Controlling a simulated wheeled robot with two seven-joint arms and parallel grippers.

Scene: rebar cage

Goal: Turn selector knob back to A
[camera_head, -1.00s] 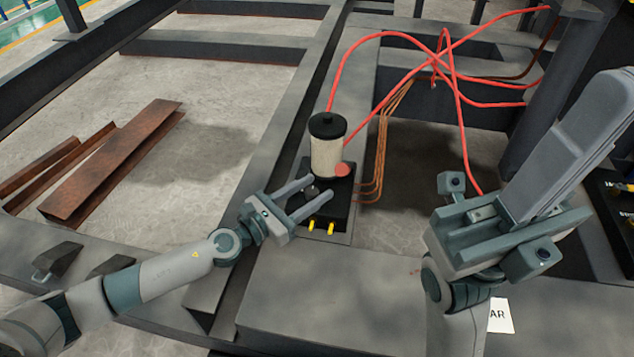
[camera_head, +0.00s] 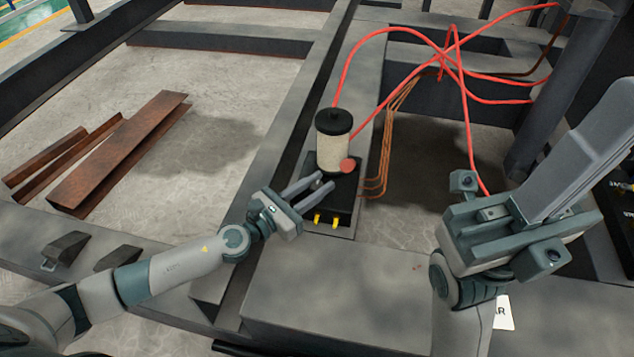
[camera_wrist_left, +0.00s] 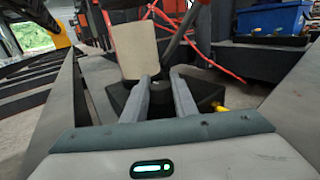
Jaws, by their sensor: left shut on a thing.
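The pump unit is a black base box (camera_head: 341,213) with a cream cylinder (camera_head: 334,152) and black cap on top. A red round part (camera_head: 347,166) sits at the cylinder's foot. Two yellow fittings (camera_head: 318,219) stick out in front. The small grey selector knob (camera_head: 318,183) is on the box top. My left gripper (camera_head: 325,182) has its fingers closed in on the knob from the left.
Red hoses (camera_head: 466,110) and copper pipes (camera_head: 376,165) run behind and right of the unit. Rusty steel pieces (camera_head: 120,150) lie on the floor at left. Grey beams (camera_head: 310,105) surround the unit. A white label (camera_head: 503,313) lies below my right arm.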

